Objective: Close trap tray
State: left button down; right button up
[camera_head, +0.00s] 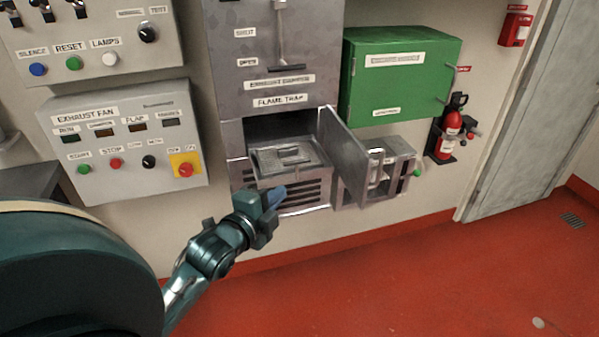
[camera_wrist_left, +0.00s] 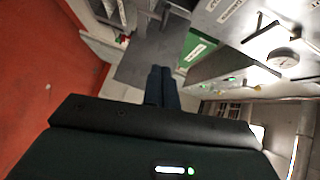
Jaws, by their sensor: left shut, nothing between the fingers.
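The flame trap is a grey cabinet (camera_head: 270,88) on the wall with an open bay low down. Its tray (camera_head: 290,158), a grey metal box with a raised handle on top, sits in the bay and appears to stick out at the front. The bay's grey door (camera_head: 343,150) is swung open to the right. My left gripper (camera_head: 276,196) is shut and empty, just in front of the tray's lower front; contact cannot be told. In the left wrist view its dark fingers (camera_wrist_left: 162,88) are together, before a grey panel (camera_wrist_left: 150,60). My right gripper is out of view.
A small grey box (camera_head: 390,172) stands behind the open door. A green cabinet (camera_head: 400,78) and a fire extinguisher (camera_head: 450,128) are to the right. The exhaust fan panel (camera_head: 125,145) is on the left. The red floor (camera_head: 420,275) is clear.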

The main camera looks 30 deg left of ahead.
pick_arm(q)
jog(key=p, duration=0.1)
send_near(302, 162)
jog(key=w+d, duration=0.3)
jog(key=w, duration=0.1)
jog(key=a, duration=0.1)
jog(key=w+a, duration=0.1)
jog(key=w+a+f, duration=0.1)
jog(key=shift+a, duration=0.1)
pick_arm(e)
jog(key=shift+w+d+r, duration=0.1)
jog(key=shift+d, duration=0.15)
